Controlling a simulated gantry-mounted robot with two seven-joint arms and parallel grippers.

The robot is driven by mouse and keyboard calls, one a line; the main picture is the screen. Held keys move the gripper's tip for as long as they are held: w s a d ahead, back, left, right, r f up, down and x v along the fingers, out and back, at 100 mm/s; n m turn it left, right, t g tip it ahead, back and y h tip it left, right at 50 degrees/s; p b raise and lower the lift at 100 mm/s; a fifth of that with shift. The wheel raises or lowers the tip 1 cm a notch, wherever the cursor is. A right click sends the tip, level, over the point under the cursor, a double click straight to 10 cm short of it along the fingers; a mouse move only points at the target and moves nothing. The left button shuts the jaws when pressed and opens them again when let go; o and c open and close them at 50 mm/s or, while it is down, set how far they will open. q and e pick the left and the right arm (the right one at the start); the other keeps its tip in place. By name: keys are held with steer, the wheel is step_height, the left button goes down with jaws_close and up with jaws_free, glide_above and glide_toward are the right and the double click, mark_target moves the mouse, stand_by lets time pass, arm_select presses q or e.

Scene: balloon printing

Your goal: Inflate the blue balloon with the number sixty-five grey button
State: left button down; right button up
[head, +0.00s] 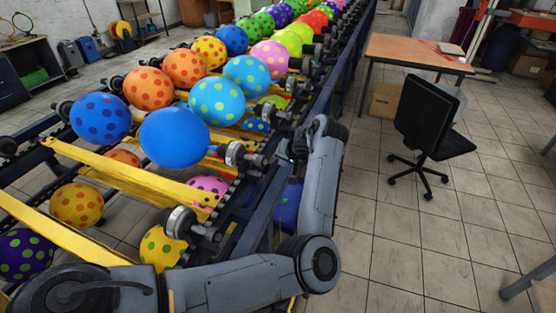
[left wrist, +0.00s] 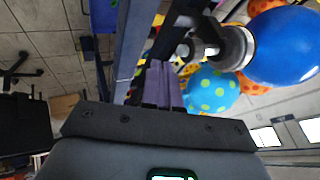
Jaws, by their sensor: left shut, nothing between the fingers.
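The plain blue balloon (head: 174,138) sits inflated at the near end of the balloon rows, on the yellow frame, and shows at the upper right of the left wrist view (left wrist: 285,45). A grey cylindrical nozzle fitting (head: 236,154) stands at its right side; it also shows in the left wrist view (left wrist: 236,47). My left gripper (head: 287,150) is by the machine's right rail, to the right of this fitting and apart from the balloon. Its fingers (left wrist: 162,82) are shut and empty. I cannot make out a number or a separate grey button. My right gripper is out of view.
Spotted balloons, such as a cyan one (head: 217,101), fill the rows behind and below. A dark blue rail (head: 322,98) runs along the machine's right side. A black chair (head: 432,120) and a wooden table (head: 418,52) stand to the right on open tiled floor.

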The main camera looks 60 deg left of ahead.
arm_select(q)
steer(key=p+v, duration=0.1)
steer(key=v, duration=0.3)
steer(key=shift+w+d, duration=0.1)
steer(key=shift+f, duration=0.1)
stand_by(0.3)
